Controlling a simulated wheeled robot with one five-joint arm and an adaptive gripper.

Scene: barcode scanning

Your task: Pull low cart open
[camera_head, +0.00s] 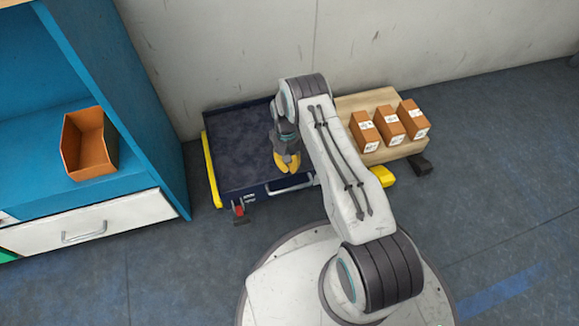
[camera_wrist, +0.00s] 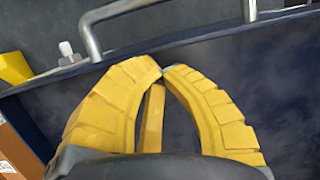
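The low cart (camera_head: 235,165) is a dark blue, shallow, tray-like body on the floor by the wall, with a silver handle (camera_head: 291,187) on its front side. My gripper (camera_head: 287,163) has yellow fingers and points down over the cart, just behind the front rim. In the wrist view my gripper (camera_wrist: 162,71) has its fingertips together, with nothing seen between them. The fingertips are close to the cart's rim (camera_wrist: 215,37). The handle (camera_wrist: 92,40) lies past the rim, apart from the fingers. My arm hides part of the cart's right side.
A wooden platform (camera_head: 375,102) with three brown boxes (camera_head: 389,122) stands to the right. A yellow strip (camera_head: 211,170) runs along the cart's left side. A blue shelf (camera_head: 150,130) with an orange bin (camera_head: 88,145) stands at left. Floor in front is clear around my base.

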